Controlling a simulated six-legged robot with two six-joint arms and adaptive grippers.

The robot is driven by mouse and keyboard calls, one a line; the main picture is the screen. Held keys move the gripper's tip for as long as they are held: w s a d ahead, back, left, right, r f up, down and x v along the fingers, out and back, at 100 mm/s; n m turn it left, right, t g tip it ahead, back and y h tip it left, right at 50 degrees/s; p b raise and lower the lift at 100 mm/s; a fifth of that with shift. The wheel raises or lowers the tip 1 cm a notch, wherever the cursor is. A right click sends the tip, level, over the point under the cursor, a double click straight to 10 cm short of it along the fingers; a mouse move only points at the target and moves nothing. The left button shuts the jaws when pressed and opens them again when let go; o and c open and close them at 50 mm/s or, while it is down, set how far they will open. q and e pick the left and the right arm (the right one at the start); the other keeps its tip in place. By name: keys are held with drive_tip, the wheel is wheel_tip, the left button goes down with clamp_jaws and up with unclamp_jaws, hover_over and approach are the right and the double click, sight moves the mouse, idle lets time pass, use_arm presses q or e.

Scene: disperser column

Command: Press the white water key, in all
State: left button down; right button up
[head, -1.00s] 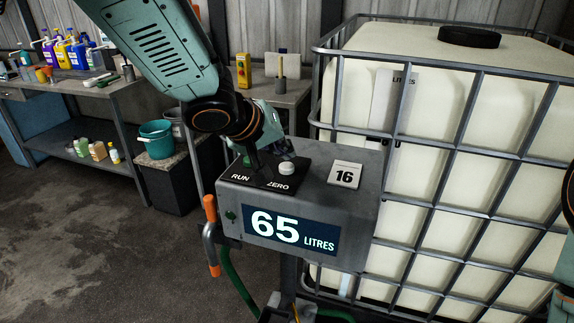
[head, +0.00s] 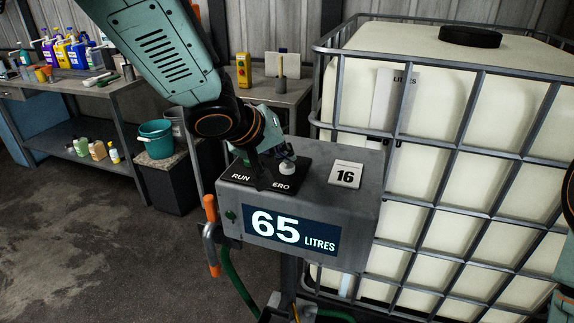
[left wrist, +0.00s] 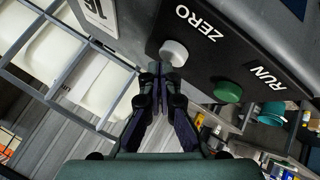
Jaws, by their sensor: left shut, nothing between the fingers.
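The white key (head: 287,168) stands on the black panel of a grey box (head: 350,215), by the word ZERO. It shows in the left wrist view (left wrist: 174,52) as a white round button. The green key (left wrist: 228,92) by RUN is beside it. The display (head: 290,230) reads 65 LITRES. My right gripper is out of view.
A card (head: 345,174) reading 16 stands on the box, right of the panel. A caged white tank (head: 450,80) stands behind and right. An orange-handled lever (head: 211,210) is on the box's left side. A bench (head: 90,88) with bottles is at the left.

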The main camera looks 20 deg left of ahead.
sight(284, 167)
use_arm(q)
drive_tip(key=shift+d, duration=0.1)
drive_tip(key=shift+f+b, duration=0.3)
drive_tip(key=shift+f, duration=0.2)
idle(0.6)
idle(0.4)
drive_tip(key=shift+r+p, duration=1)
drive_tip(key=shift+p, duration=0.3)
wheel_tip(284, 167, up, 5)
drive_tip(key=p, duration=0.6)
drive_tip(key=shift+f, duration=0.1)
